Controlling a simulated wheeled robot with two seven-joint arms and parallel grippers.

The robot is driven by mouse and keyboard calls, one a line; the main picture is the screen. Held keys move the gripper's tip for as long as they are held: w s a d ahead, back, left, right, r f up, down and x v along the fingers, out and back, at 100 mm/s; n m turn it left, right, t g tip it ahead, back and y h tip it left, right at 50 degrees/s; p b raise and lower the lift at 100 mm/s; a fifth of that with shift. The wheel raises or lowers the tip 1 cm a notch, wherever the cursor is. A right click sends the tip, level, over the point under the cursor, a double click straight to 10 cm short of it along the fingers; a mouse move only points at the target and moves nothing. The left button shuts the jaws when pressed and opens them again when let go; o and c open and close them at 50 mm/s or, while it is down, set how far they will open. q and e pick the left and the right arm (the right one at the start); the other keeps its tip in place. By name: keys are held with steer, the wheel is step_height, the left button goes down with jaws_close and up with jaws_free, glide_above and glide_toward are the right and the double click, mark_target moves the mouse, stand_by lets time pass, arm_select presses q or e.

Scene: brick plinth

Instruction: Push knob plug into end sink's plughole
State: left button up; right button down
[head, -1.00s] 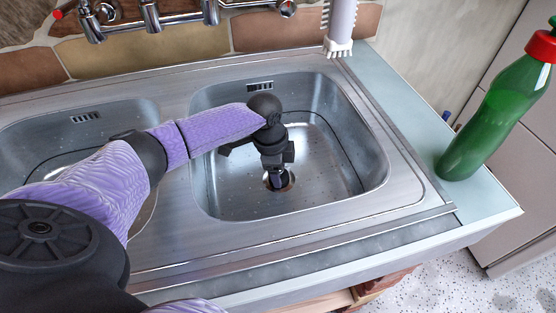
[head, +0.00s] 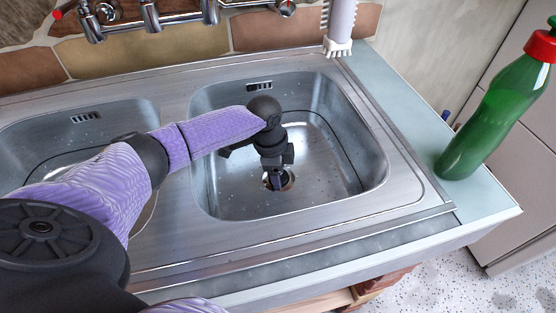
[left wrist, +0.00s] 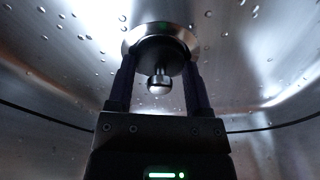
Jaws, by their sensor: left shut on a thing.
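The end sink (head: 350,150) is the right-hand steel basin. Its plughole (head: 289,179) is in the basin floor, partly covered by my left gripper (head: 277,182), which points down at it. In the left wrist view my left gripper (left wrist: 159,75) is shut on the knob plug (left wrist: 158,57), a dark round plug with a shiny metal knob facing the camera. The plughole's metal rim (left wrist: 132,38) shows just behind the plug, roughly in line with it. I cannot tell whether the plug touches the rim or sits in it. My right gripper is not in view.
Another basin (head: 85,130) lies to the left, partly behind my left arm. Taps (head: 150,15) are on the wall behind. A white brush (head: 339,30) stands at the back edge. A green bottle (head: 490,120) with a red cap stands on the right ledge.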

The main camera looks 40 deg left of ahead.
arm_select(q)
steer(key=o, duration=1)
steer(key=shift+o, duration=1.3)
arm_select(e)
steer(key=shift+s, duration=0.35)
